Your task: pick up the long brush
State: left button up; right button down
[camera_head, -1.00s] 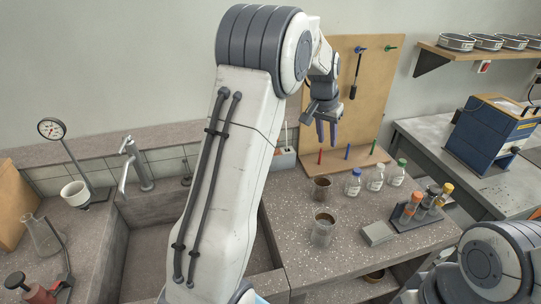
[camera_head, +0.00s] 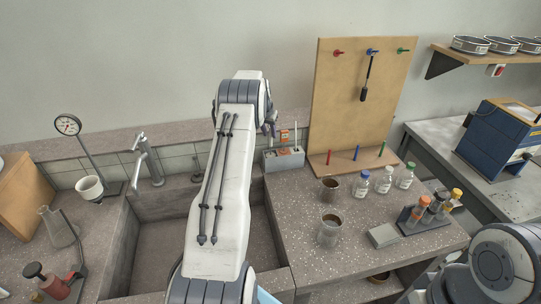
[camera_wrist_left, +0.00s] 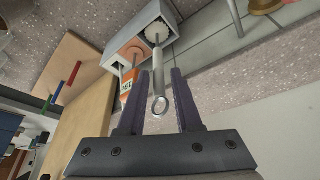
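The long brush (camera_wrist_left: 158,72) shows in the left wrist view with a pale handle ending in a ring and a round whitish head. Its head end is at a grey holder (camera_wrist_left: 195,12), which stands by the wall in the head view (camera_head: 285,161). My left gripper (camera_wrist_left: 156,84) is open, with its two dark fingers on either side of the handle; I see gaps at both sides. In the head view my left gripper (camera_head: 271,127) is above the holder, partly hidden by my arm, and the brush is hard to make out there. My right gripper is out of view.
Orange items (camera_wrist_left: 127,88) stand in the holder beside the brush. A pegboard (camera_head: 340,110) with a hanging dark-handled tool (camera_head: 368,80) is just right. Cups, bottles (camera_head: 383,180) and a tube rack (camera_head: 425,215) are on the bench. The sink (camera_head: 160,235) is left.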

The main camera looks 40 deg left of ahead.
aim_at(271, 146)
pick_arm(q)
jog(key=shift+p+x, duration=0.5)
jog(key=shift+x, duration=1.3)
jog(key=shift+d, duration=0.1)
grip_shut()
